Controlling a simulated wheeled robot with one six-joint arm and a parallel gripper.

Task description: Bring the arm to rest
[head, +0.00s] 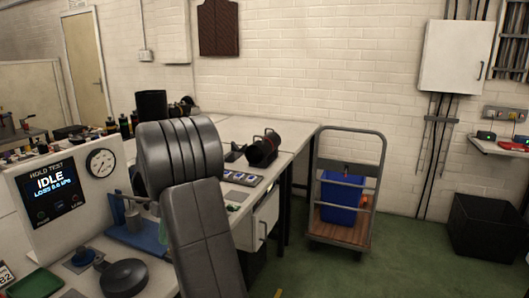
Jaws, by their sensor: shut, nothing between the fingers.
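My arm shows large in the middle of the head view as dark grey padded links, rising from the bottom edge and bending at a ribbed joint. My gripper is not visible; the arm links hide part of the bench behind them. A black cylinder with a handle (263,150) lies on the white bench (292,138), right of my arm. The hold test panel (56,190) at left reads IDLE, with a loss figure too small to read surely, and has a round gauge (101,163).
A cart (347,232) with a blue bin (341,198) stands right of the bench. A black crate (487,228) is on the green floor at far right. Small fittings crowd the bench at left. A round black part (124,277) and green tray (36,284) are in front.

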